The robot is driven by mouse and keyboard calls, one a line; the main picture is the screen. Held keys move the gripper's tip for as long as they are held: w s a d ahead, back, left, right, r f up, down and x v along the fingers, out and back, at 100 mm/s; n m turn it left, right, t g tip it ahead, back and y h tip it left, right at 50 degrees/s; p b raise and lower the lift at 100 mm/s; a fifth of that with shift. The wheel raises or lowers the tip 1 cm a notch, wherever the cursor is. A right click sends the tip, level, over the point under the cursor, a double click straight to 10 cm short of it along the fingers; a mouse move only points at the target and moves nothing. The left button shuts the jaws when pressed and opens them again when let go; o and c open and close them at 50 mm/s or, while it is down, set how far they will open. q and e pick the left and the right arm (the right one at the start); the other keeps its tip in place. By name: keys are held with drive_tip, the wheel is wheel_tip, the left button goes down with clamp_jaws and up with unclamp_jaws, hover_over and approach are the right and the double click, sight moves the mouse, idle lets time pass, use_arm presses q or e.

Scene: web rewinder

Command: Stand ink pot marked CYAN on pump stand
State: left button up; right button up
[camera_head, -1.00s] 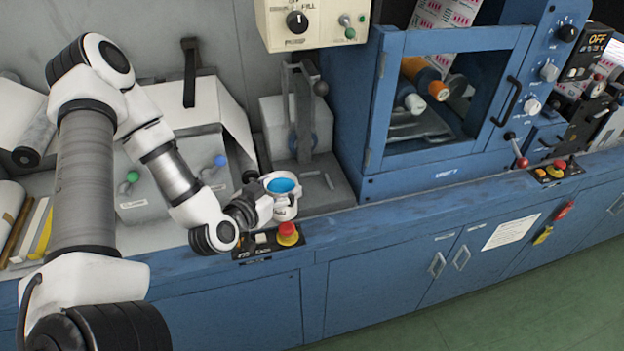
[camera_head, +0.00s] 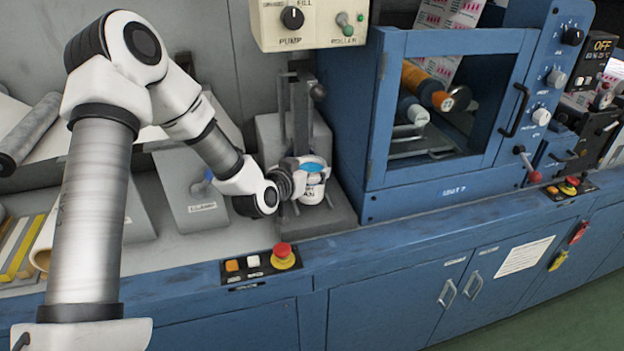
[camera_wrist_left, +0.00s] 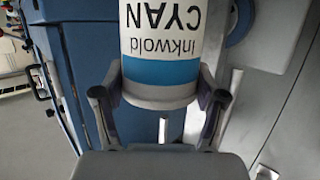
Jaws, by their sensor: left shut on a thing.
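In the left wrist view the pot (camera_wrist_left: 160,45) reads CYAN upside down above a blue band. My left gripper (camera_head: 300,176) is shut on the pot from its left side, and both fingers (camera_wrist_left: 158,98) flank it in the wrist view. The pot looks upright, over the grey base of the pump stand (camera_head: 335,217) and in front of its upright post. I cannot tell whether the pot's bottom touches the base. My right gripper is not in view.
A cream control box (camera_head: 312,25) marked PUMP and ROLLER hangs above the stand. The blue machine housing (camera_head: 375,150) stands close on the right. A button panel with a red stop button (camera_head: 284,255) lies on the front ledge. Grey sloped housings (camera_head: 190,195) stand left.

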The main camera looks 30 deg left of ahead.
use_arm(q)
drive_tip(key=shift+w+a+f+p, duration=0.1)
drive_tip(key=shift+w+f, duration=0.15)
drive_tip(key=shift+f, duration=0.35)
drive_tip(key=shift+w+d+f+p, duration=0.1)
drive_tip(key=shift+w+f, duration=0.15)
drive_tip(key=shift+f, duration=0.4)
drive_tip(key=shift+w+a+f+p, duration=0.1)
drive_tip(key=shift+w+f, duration=0.15)
drive_tip(key=shift+f, duration=0.35)
drive_tip(key=shift+s+f, duration=0.1)
drive_tip(key=shift+f, duration=0.05)
drive_tip(key=o, duration=1.5)
drive_tip(key=shift+c, duration=0.2)
drive_tip(key=shift+r, duration=0.3)
drive_tip(key=v, duration=1.2)
drive_tip(key=shift+f, duration=0.1)
